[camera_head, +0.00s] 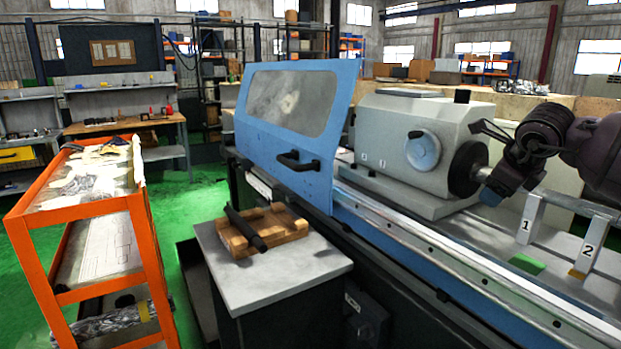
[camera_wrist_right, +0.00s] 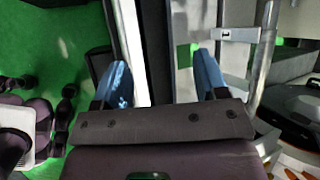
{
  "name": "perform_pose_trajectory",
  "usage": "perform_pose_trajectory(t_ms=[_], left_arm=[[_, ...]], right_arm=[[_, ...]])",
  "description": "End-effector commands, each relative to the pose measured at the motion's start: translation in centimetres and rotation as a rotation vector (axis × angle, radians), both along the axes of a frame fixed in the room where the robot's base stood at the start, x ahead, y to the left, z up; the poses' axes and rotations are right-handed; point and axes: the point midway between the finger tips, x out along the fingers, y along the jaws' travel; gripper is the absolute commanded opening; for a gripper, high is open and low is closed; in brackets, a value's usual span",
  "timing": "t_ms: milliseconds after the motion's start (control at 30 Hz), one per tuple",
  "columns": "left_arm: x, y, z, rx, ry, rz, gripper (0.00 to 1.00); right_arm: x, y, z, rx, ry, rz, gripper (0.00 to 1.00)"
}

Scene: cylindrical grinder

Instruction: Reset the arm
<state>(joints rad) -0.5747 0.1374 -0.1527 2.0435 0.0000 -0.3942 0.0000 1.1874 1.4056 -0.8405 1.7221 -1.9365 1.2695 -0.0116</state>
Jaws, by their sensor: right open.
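My right arm comes in from the right in the head view, dark purple and black. Its gripper (camera_head: 484,164) hangs in front of the grinder's grey headstock (camera_head: 405,150), near the dark round chuck. In the right wrist view, the two blue-tipped fingers of the right gripper (camera_wrist_right: 162,82) are wide apart with nothing held between them. My left gripper does not show.
The grinder's blue door (camera_head: 290,188) stands left of the headstock. Stands numbered 1 (camera_head: 528,222) and 2 (camera_head: 588,250) are close below my right arm. A small table (camera_head: 290,285) holds a wooden block (camera_head: 240,240) with a dark cylinder. An orange cart (camera_head: 148,250) stands left.

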Motion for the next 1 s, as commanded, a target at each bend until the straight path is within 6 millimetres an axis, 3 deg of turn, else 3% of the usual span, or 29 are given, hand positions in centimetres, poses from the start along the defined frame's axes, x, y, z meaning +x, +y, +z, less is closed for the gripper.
perform_pose_trajectory(t_ms=[100,300,400,500,633,767,1000], left_arm=[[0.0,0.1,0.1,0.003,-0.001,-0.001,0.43],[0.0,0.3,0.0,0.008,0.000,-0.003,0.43],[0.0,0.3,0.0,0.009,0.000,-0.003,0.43],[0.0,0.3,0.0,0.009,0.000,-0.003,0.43],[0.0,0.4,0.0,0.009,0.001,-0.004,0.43],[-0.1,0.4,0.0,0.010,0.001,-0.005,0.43],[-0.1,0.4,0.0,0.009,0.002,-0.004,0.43]], right_arm=[[0.6,6.5,1.2,0.257,-0.065,0.139,0.67],[-0.4,17.2,1.3,0.782,-0.088,0.294,0.67],[-1.4,21.3,1.3,1.067,-0.070,0.305,0.67],[-2.3,24.0,0.9,1.360,-0.037,0.257,0.67],[-3.0,25.7,-0.4,1.727,0.017,0.106,0.67],[-3.3,25.5,-2.8,2.030,0.072,-0.115,0.67],[-4.3,23.1,-10.2,2.424,0.169,-0.638,0.67]])
